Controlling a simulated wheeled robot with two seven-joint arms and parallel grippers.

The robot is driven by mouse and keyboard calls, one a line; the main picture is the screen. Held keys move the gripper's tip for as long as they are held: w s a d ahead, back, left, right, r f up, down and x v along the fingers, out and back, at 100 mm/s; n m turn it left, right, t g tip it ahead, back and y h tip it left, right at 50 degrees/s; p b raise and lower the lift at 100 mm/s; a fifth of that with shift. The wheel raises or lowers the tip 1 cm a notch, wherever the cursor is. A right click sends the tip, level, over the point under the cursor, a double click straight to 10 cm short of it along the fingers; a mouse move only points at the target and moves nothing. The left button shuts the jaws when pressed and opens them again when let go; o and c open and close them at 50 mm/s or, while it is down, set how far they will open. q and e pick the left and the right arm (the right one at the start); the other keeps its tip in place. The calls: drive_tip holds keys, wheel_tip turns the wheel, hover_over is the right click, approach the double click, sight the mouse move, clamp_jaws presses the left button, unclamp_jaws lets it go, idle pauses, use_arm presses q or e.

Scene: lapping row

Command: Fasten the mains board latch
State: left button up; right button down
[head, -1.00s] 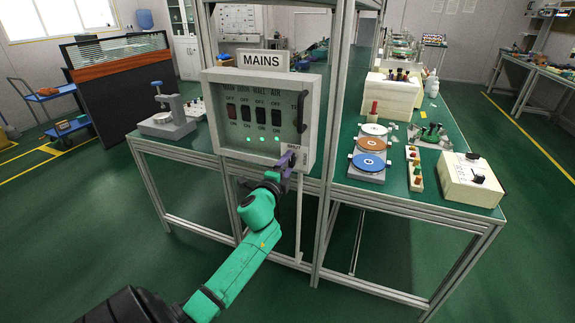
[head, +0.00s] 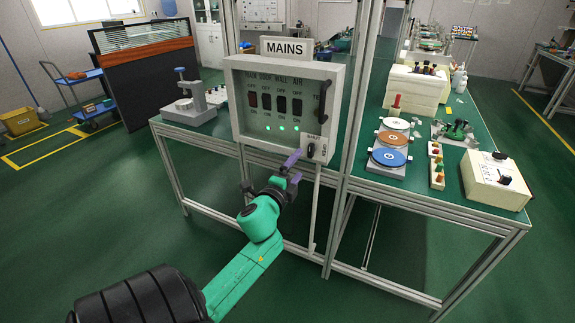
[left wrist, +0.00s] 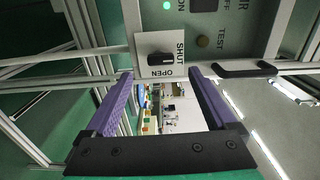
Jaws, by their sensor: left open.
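The mains board (head: 246,112) is a pale box under a MAINS sign, with a dark handle (head: 325,102) on its right side. Its latch, a small dark knob (head: 311,150), sits at the lower right; it also shows in the left wrist view (left wrist: 155,59), on a white plate marked SHUT and OPEN. I cannot tell exactly which mark the knob points to. My left gripper (head: 293,170) is open and empty, just below and in front of the latch, apart from it. In the left wrist view its purple fingers (left wrist: 160,80) lie either side below the knob. My right gripper is not in view.
Aluminium frame posts (head: 352,130) stand right of the board. The bench (head: 440,210) at right bears discs (head: 389,157), a row of coloured pegs (head: 436,165) and a cream box (head: 497,180). A stand (head: 188,100) is at left. The floor in front is clear.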

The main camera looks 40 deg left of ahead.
use_arm(q)
drive_tip(key=v, duration=0.7)
drive_tip(key=shift+s+b, duration=0.2)
drive_tip(key=shift+b, duration=0.15)
drive_tip(key=shift+w, duration=0.1)
drive_tip(key=s+d+f+n+g+h+p, duration=0.1)
drive_tip(key=s+d+f+n+g, duration=0.15)
drive_tip(key=f, duration=0.95)
drive_tip(key=s+d+f+n+g+h+p, duration=0.1)
drive_tip(key=s+f+n+g+h+p, duration=0.15)
drive_tip(key=f, duration=0.95)
drive_tip(key=s+d+f+n+g+p, duration=0.15)
drive_tip(key=f+g, duration=0.25)
drive_tip(key=f, duration=0.7)
drive_tip(key=s+d+f+n+g, duration=0.1)
drive_tip(key=s+d+f+g, duration=0.1)
drive_tip(key=s+f, duration=0.3)
drive_tip(key=s+d+f+n+g+h+p, duration=0.1)
drive_tip(key=s+f, duration=0.4)
drive_tip(key=s, duration=0.7)
drive_tip(key=s+d+f+n+g+h+p, duration=0.1)
drive_tip(key=s+d+f+n+g, duration=0.2)
drive_tip(key=s, duration=0.5)
wheel_tip(320, 180, down, 2)
drive_tip(key=d+g, duration=0.1)
drive_tip(key=d, duration=0.1)
drive_tip(key=shift+s+d+f, duration=0.2)
drive_tip(key=shift+d, duration=0.1)
